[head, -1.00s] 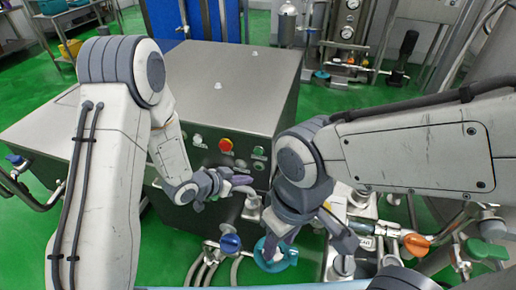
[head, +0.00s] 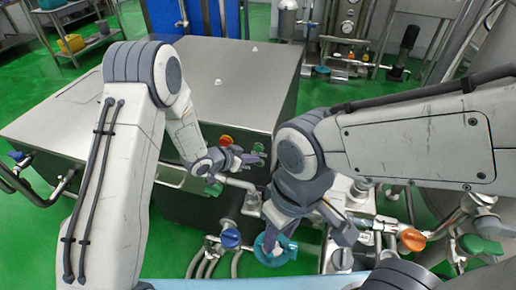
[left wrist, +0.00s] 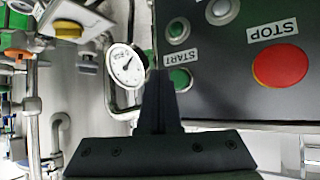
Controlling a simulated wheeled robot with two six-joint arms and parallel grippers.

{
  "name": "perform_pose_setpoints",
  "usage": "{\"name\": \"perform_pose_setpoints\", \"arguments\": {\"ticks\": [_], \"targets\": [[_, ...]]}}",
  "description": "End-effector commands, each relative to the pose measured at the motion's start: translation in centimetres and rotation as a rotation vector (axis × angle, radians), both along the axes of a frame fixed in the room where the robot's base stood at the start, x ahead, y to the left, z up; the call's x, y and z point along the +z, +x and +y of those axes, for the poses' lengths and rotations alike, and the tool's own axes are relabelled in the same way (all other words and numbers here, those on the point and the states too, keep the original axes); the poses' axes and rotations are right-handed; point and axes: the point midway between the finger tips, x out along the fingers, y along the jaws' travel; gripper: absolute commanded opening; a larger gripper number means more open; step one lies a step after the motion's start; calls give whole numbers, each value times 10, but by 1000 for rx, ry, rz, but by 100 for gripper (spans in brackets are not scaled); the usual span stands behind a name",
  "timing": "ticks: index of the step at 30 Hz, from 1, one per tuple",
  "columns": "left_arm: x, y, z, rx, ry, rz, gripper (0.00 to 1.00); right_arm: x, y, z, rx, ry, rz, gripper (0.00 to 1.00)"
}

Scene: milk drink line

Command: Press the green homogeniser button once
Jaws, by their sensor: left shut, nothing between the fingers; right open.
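The green START button (left wrist: 181,79) sits on the dark panel of the steel machine (head: 225,85). In the left wrist view it lies just right of my left fingertips, with a gap or contact I cannot tell. A green button also shows in the head view (head: 259,148), close above the fingertips. My left gripper (head: 256,159) is shut and empty at the panel; its shut fingers also show in the left wrist view (left wrist: 160,85). My right gripper (head: 309,243) is open and empty, lower, above the pipework.
The red STOP button (left wrist: 280,67) is right of START. Another green button (left wrist: 178,27) and a pale button (left wrist: 221,10) are nearby. A dial gauge (left wrist: 126,64) lies left of the fingers. A blue-handled valve (head: 230,239) and an orange handle (head: 414,240) are among the pipes.

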Motion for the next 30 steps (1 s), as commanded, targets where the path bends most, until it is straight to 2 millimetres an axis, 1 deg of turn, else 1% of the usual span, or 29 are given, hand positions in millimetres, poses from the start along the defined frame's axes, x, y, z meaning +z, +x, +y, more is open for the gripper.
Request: {"name": "perform_pose_setpoints", "arguments": {"ticks": [3,7,30], "targets": [[0,8,-3,-1,0,1,0,2,0,0,0,0,0,46],[0,12,-4,-1,1,0,0,2,0,0,0,0,0,46],[0,12,-4,0,1,1,0,2,0,0,0,0,0,46]]}}
